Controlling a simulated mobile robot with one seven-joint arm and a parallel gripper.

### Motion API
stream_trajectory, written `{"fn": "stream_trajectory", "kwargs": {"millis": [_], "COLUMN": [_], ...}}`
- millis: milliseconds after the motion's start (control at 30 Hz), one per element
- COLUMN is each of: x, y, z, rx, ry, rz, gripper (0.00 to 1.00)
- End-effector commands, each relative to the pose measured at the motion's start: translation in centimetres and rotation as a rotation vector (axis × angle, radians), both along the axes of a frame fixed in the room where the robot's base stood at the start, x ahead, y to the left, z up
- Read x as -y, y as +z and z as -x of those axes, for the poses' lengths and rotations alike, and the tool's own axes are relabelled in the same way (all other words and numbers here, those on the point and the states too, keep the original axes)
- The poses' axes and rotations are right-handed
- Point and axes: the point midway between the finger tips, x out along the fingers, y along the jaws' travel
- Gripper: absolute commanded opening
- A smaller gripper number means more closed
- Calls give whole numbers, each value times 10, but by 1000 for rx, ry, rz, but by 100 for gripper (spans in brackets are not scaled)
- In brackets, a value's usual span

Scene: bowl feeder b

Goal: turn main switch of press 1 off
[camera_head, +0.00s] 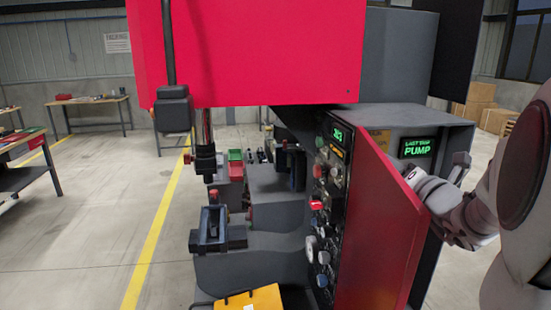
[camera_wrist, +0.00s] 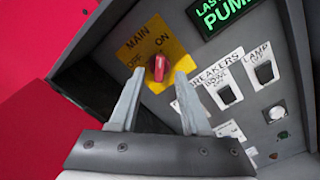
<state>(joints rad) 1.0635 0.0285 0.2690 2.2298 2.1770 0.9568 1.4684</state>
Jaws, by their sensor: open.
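The main switch is a red knob (camera_wrist: 159,67) on a yellow plate (camera_wrist: 177,57) marked MAIN, OFF and ON, in the upper middle of the wrist view. The plate looks tilted; ON is above the knob and OFF to its left. The knob's handle points roughly up, toward ON. My gripper (camera_wrist: 161,75) is open, with one fingertip on each side of the knob in the picture. I cannot tell whether the fingers touch it. In the head view the yellow plate (camera_head: 379,139) shows partly above the red door, and my gripper is hidden behind that door.
The open red door (camera_head: 378,225) stands close to my arm; red surface also fills the wrist view's left. Beside the switch are a green-lettered PUMP display (camera_wrist: 225,15), breaker switches (camera_wrist: 226,95) and a lamp switch (camera_wrist: 264,72). A button panel (camera_head: 325,205) lies left of the door.

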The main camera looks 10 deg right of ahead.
Motion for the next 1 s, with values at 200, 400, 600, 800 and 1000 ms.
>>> {"fn": "stream_trajectory", "kwargs": {"millis": [200,400,600,800,1000], "x": [1,2,2,2,2], "y": [-1,0,0,0,0], "z": [-28,-35,-34,-34,-34], "rx": [1,0,0,0,0], "ry": [1,0,0,0,0], "rz": [-1,0,0,0,0], "gripper": [48,48,46,10,0]}}
